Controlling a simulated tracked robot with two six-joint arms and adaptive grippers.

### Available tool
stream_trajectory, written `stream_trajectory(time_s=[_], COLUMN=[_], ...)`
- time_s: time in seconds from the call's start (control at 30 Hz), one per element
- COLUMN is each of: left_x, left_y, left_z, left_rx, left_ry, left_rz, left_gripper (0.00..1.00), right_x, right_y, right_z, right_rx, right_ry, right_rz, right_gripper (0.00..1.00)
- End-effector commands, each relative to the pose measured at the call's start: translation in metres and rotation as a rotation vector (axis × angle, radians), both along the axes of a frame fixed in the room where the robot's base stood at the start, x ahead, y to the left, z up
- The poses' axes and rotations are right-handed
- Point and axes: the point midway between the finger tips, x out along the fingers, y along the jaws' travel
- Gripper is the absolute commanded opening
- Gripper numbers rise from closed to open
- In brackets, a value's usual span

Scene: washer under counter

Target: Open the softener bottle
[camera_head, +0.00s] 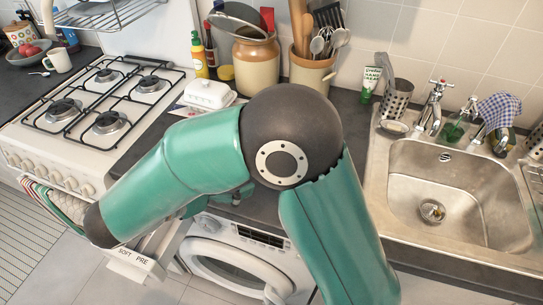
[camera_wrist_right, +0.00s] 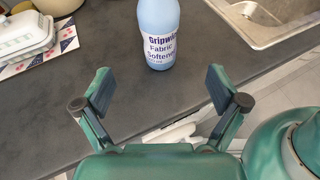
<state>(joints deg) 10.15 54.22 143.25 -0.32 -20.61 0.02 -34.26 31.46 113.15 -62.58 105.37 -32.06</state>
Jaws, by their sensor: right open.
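The softener bottle (camera_wrist_right: 158,35) is pale blue, with a white label reading "Fabric Softener". It stands upright on the dark counter in the right wrist view. Its top is cut off by the frame edge, so its cap is not seen. My right gripper (camera_wrist_right: 158,88) is open and empty. Its two fingers point toward the bottle, spread to either side of it, with the bottle a little beyond the fingertips. In the head view the bottle does not show, and my arm covers much of the counter. My left gripper is not seen.
A white butter dish (camera_head: 207,94) sits on the counter left of my arm; the sink (camera_head: 461,240) is at the right.

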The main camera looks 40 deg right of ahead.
Motion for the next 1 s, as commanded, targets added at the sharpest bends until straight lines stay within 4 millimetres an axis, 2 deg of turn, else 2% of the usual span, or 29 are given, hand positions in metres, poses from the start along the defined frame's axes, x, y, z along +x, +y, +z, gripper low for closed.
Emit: stream_trajectory(time_s=[0.03, 0.1, 0.3, 0.4, 0.67, 0.9, 1.0], left_x=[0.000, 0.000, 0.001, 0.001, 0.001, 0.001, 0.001], left_y=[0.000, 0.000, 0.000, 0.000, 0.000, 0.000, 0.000], left_z=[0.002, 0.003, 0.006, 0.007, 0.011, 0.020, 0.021], left_rx=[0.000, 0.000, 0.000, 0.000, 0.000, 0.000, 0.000], left_ry=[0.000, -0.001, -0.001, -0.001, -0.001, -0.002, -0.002], left_rz=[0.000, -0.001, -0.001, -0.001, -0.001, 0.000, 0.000], left_gripper=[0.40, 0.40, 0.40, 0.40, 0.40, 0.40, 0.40], right_x=[-0.002, -0.003, -0.004, -0.003, -0.002, 0.001, 0.002], right_y=[-0.015, -0.032, -0.072, -0.084, -0.100, -0.131, -0.139], right_z=[-0.003, -0.010, -0.025, -0.030, -0.036, -0.048, -0.051], right_rx=[-0.001, -0.001, 0.001, 0.001, 0.002, 0.002, 0.002], right_ry=[0.003, 0.004, 0.004, 0.001, 0.004, 0.004, 0.004], right_rz=[-0.013, -0.021, -0.031, -0.032, -0.033, -0.034, -0.032], right_gripper=[0.96, 0.96, 0.96, 0.96, 0.96, 0.96, 0.96])
